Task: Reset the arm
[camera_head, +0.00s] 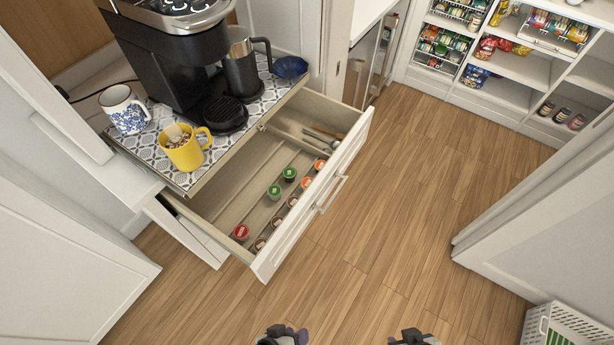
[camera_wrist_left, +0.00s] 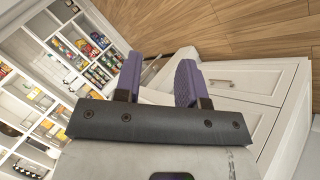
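My left gripper (camera_head: 283,335) shows at the bottom edge of the head view, above the wood floor and in front of the open drawer. In the left wrist view its two purple fingers (camera_wrist_left: 160,75) are apart with nothing between them. My right gripper (camera_head: 415,337) is also at the bottom edge, to the right of the left one. Only a small dark part of it shows, so its opening is unclear. Both grippers are apart from the drawer and the counter. Most of both arms is out of view.
An open drawer (camera_head: 325,195) holds several coffee pods and some utensils. Above it, a patterned counter mat (camera_head: 160,160) bears a coffee machine (camera_head: 160,65), a yellow mug (camera_head: 185,153), and a blue-white mug (camera_head: 124,110). A white basket (camera_head: 565,325) sits lower right. The middle floor is clear.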

